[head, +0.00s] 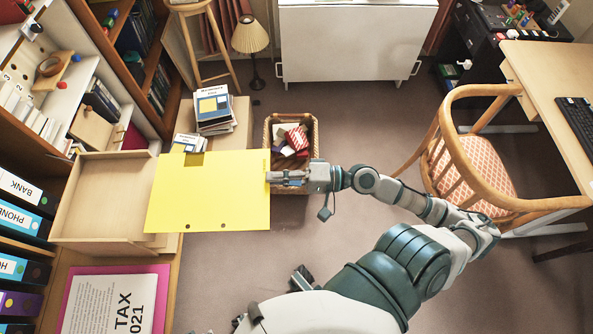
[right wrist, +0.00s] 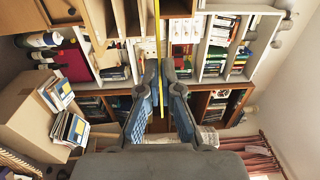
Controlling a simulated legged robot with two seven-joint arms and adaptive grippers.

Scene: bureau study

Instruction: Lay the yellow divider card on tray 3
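The yellow divider card (head: 205,200) is a large flat sheet with a tab and two holes along its front edge. My right gripper (head: 272,178) is shut on its right edge and holds it out to the left. In the right wrist view the card shows edge-on as a thin yellow strip (right wrist: 158,45) between the fingers (right wrist: 163,80). A shallow, empty wooden tray (head: 95,205) projects from the shelving at left. The card's left edge overlaps the tray's right end in the picture; I see no number on it.
Labelled binders (head: 22,222) and a tax folder (head: 115,300) are at left. A book stack (head: 213,108) stands on a box behind the card. A wicker basket (head: 268,135), a wooden chair (head: 470,165) and a desk (head: 545,75) are farther right. Floor between is clear.

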